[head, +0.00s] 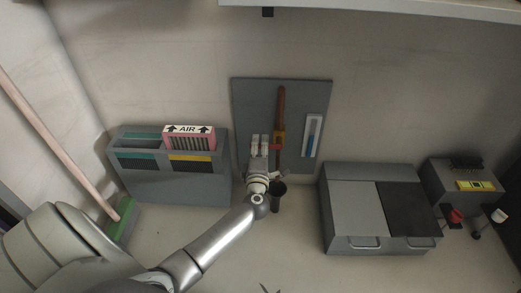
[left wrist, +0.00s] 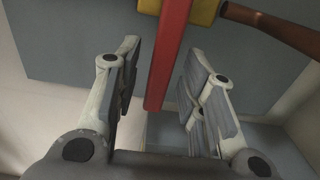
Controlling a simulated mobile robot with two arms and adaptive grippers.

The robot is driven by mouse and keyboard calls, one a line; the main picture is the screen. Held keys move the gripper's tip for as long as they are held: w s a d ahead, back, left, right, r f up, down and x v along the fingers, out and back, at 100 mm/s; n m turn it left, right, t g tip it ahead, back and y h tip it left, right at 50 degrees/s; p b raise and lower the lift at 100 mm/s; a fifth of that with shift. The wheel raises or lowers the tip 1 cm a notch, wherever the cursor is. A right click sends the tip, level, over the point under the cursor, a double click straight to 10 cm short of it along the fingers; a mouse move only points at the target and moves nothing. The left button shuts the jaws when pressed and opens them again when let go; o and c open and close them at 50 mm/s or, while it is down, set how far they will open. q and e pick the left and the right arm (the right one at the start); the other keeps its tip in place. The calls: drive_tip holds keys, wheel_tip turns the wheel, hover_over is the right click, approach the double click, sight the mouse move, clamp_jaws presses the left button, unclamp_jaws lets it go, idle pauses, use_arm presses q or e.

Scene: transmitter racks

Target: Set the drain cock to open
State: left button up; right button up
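The drain cock has a yellow body (head: 281,137) on a copper pipe (head: 281,105), mounted on a grey wall panel (head: 245,95). Its red lever (head: 275,147) points left toward my left gripper (head: 260,141). In the left wrist view the red lever (left wrist: 168,60) runs between the two fingers of my left gripper (left wrist: 160,65), and the yellow body (left wrist: 204,10) is at the top edge. The fingers are apart; the right finger looks nearer the lever, and contact is unclear. A small dark tip at the bottom edge of the head view may be my right gripper.
A blue gauge (head: 312,135) is on the panel's right side. A dark cup-like drain (head: 277,190) is below. A grey filter box with an AIR label (head: 189,129) stands left, a lidded grey box (head: 350,205) right. A small unit (head: 450,180) is farther right.

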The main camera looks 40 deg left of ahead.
use_arm(q)
drive_tip(key=shift+w+a, duration=0.1)
drive_tip(key=shift+w, duration=0.1)
drive_tip(key=shift+c, duration=0.3)
clamp_jaws()
drive_tip(key=shift+r, duration=0.1)
